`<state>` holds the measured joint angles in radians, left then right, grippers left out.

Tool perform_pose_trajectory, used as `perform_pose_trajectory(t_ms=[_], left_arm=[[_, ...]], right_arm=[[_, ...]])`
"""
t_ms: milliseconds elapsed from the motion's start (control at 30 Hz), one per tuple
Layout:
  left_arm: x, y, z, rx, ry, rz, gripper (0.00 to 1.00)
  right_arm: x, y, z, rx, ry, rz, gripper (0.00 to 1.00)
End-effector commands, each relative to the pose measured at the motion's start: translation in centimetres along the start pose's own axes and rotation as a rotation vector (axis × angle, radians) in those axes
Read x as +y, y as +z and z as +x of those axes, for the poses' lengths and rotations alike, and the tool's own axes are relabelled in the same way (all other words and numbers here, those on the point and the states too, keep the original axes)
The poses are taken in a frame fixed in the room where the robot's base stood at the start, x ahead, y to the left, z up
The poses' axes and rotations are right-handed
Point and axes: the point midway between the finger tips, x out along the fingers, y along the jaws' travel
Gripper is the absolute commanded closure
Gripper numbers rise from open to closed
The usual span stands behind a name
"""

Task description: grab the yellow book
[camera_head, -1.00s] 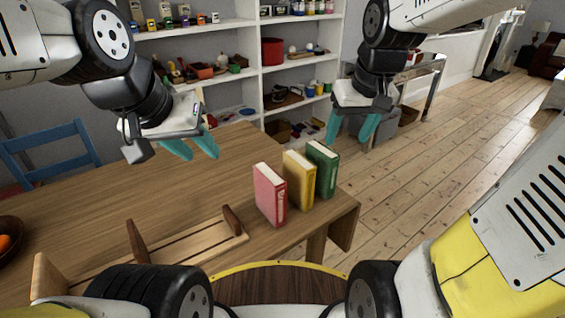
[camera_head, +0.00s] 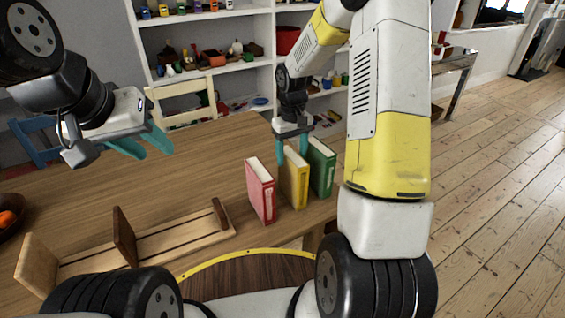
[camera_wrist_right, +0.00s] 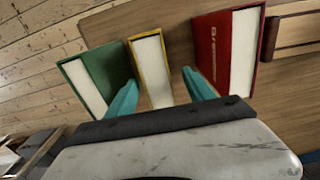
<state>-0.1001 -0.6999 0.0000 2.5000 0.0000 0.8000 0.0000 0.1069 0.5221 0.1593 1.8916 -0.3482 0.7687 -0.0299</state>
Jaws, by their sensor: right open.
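The yellow book (camera_head: 294,180) stands upright on the table between a red book (camera_head: 260,190) and a green book (camera_head: 321,168). My right gripper (camera_head: 292,148) is open at the top of the yellow book, with its teal fingers pointing down. In the right wrist view the yellow book (camera_wrist_right: 152,68) shows between the open fingers (camera_wrist_right: 162,92), with the green book (camera_wrist_right: 97,78) on the left and the red book (camera_wrist_right: 228,48) on the right. Whether the fingers touch the books is unclear. My left gripper (camera_head: 140,145) is open and empty above the table's left part.
A wooden book rack (camera_head: 150,240) lies on the table (camera_head: 170,190) at the front left. A bowl with orange fruit (camera_head: 8,220) is at the left edge. Chairs and a white shelf (camera_head: 205,78) stand behind. Table room left of the red book is clear.

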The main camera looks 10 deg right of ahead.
Motion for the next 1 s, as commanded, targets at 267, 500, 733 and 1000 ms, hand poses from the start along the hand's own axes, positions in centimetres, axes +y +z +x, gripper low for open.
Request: perform_pose_trajectory(t_ms=[267, 500, 733, 1000], left_arm=[[0.0, 0.0, 0.0, 0.0, 0.0, 0.0, 0.62], [0.0, 0.0, 0.0, 0.0, 0.0, 0.0, 0.62], [0.0, 0.0, 0.0, 0.0, 0.0, 0.0, 0.62], [0.0, 0.0, 0.0, 0.0, 0.0, 0.0, 0.62]], right_arm=[[0.3, 0.2, 4.1, -0.003, -0.002, 0.0, 0.38], [0.3, 0.1, 4.7, 0.0, 0.0, 0.001, 0.38], [0.3, 0.1, 4.7, -0.001, 0.0, 0.001, 0.66], [0.3, 0.1, 4.7, 0.0, 0.0, 0.001, 1.0]])
